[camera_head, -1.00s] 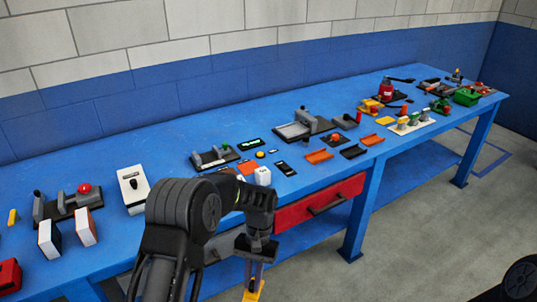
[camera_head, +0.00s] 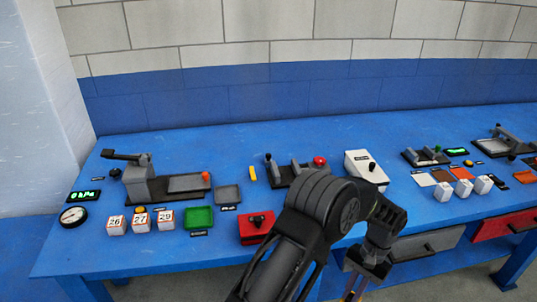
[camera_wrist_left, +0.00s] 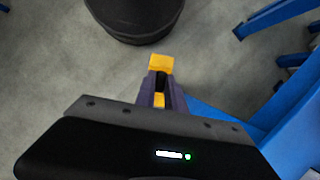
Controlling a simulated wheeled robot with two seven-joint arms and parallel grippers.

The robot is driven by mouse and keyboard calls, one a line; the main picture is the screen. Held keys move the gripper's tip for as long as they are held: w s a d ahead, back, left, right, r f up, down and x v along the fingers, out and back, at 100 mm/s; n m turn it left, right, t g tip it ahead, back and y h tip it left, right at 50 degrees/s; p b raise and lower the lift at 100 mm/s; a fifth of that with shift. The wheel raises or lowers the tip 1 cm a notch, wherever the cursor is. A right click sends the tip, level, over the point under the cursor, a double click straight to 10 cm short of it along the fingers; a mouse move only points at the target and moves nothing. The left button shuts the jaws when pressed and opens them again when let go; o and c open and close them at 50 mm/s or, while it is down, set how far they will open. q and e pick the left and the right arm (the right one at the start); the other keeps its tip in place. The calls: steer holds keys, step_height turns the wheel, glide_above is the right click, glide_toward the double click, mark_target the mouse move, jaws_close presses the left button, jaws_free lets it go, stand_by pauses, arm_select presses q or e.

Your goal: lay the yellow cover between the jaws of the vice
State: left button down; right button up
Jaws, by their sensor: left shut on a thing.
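My left gripper (camera_head: 357,287) hangs in front of the table's front edge, near the bottom of the head view. In the left wrist view it is shut on the yellow cover (camera_wrist_left: 161,62), which shows past the fingertips and between the fingers, above the floor. A dark base with two grey upright blocks, a black knob and a red button (camera_head: 296,172) stands on the table behind my left arm; it looks like the vice. A similar smaller device with a green button (camera_head: 425,157) stands farther right, so I cannot be sure which is the vice. My right gripper is out of view.
White numbered blocks (camera_head: 141,222) and a lever press (camera_head: 150,182) stand at left.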

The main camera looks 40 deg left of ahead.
arm_select(q)
steer(key=shift+s+a, duration=0.2)
steer(key=shift+a, duration=0.05)
